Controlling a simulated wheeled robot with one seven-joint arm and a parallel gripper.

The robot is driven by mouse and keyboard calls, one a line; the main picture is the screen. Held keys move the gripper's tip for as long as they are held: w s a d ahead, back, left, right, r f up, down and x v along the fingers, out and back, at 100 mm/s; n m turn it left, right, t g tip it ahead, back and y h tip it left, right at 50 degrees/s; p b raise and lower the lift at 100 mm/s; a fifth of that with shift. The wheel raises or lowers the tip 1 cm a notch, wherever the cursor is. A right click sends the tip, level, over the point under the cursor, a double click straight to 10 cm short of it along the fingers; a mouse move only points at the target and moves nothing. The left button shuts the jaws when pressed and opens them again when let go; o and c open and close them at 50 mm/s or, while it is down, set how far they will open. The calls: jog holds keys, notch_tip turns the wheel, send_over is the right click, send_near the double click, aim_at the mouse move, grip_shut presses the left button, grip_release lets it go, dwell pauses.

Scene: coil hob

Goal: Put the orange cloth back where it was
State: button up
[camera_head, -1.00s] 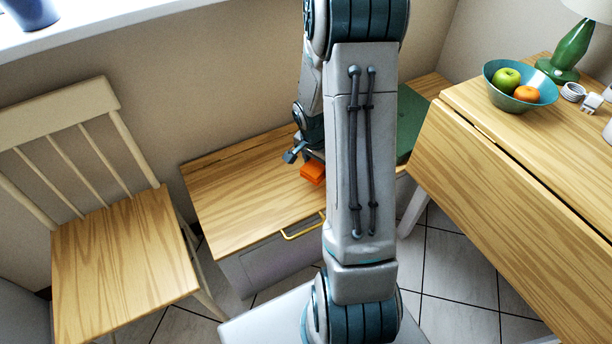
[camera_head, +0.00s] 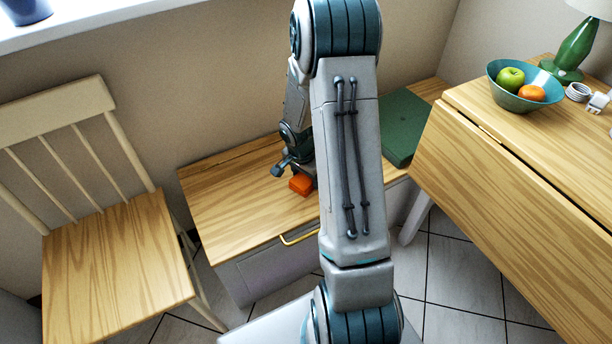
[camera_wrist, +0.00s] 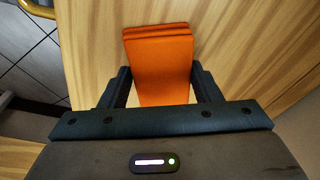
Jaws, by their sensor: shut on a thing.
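The orange cloth (camera_head: 300,185) is a small folded stack, low over or on the wooden top of the bench (camera_head: 230,205). In the wrist view the cloth (camera_wrist: 160,60) lies between the two dark fingers, with its layered folded edge pointing away from the wrist. My gripper (camera_wrist: 160,88) is shut on the cloth. In the head view my gripper (camera_head: 294,172) is partly hidden behind my arm. I cannot tell whether the cloth touches the wood.
A green flat item (camera_head: 402,125) lies on the bench's right part. A yellow handle (camera_head: 300,235) is on its front. A chair (camera_head: 115,250) stands left; a drop-leaf table (camera_head: 510,190) with a fruit bowl (camera_head: 525,95) stands right. The bench's left top is clear.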

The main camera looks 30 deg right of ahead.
aim_at(302, 181)
jog(key=o, duration=0.9)
jog(key=shift+o, duration=0.2)
notch_tip(302, 181, up, 12)
jog(key=a+p, duration=0.2)
jog(key=p, duration=0.2)
jog(key=s+a+r+n, duration=0.5)
jog(key=s+r+n, duration=0.1)
jog(key=s, duration=0.3)
jog(key=s+a+r+n+y, duration=0.1)
jog(key=s+a+r+n, duration=0.5)
jog(key=s+r+n, duration=0.1)
jog(key=s+r, duration=0.1)
jog(key=s, duration=0.1)
jog(key=shift+s+a+r+y, duration=0.2)
jog(key=shift+s+a+y, duration=0.1)
